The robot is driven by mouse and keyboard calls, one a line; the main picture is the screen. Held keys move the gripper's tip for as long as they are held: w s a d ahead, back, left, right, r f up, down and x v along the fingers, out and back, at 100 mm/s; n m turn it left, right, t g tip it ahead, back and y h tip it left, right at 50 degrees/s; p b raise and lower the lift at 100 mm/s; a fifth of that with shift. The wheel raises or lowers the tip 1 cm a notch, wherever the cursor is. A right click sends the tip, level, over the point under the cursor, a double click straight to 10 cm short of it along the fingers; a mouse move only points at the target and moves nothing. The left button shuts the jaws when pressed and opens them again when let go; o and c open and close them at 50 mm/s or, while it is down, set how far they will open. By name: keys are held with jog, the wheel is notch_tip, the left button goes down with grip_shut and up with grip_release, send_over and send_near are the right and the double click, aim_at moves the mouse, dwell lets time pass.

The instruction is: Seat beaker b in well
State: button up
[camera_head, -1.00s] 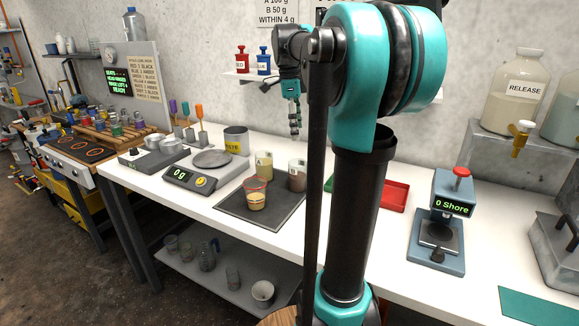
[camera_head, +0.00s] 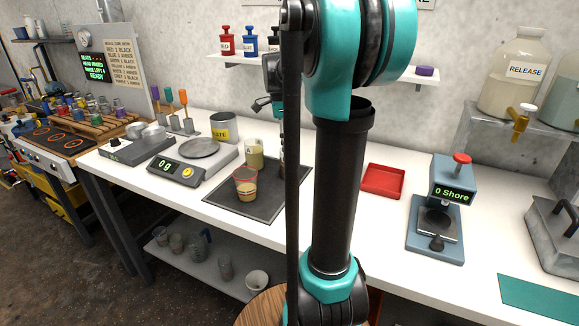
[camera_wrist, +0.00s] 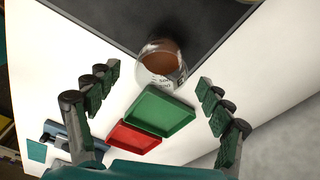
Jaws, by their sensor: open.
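Beaker b, a clear beaker of brown contents with a partly readable label, shows in the wrist view (camera_wrist: 161,62) at the edge of the dark mat. My gripper (camera_wrist: 158,78) is open, with its fingers spread on either side of the beaker in that picture; I see no contact. In the head view my gripper reaches down at the mat's right back, and my arm hides most of it and beaker b. A beaker of pale contents (camera_head: 254,153) and a red-rimmed beaker (camera_head: 246,184) stand on the mat (camera_head: 228,203). I cannot make out the well.
A red tray (camera_head: 383,181) and a Shore tester (camera_head: 452,180) stand to the right. A green tray (camera_wrist: 165,110) shows near beaker b. White bench lies clear between the red tray and tester.

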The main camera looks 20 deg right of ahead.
aim_at(290, 163)
jog(key=shift+d+f, duration=0.2)
jog(key=shift+f, duration=1.2)
jog(key=shift+d+f, duration=0.15)
jog(key=shift+f, duration=1.2)
jog(key=c, duration=1.4)
jog(key=shift+r, duration=0.15)
jog(key=shift+c, duration=0.2)
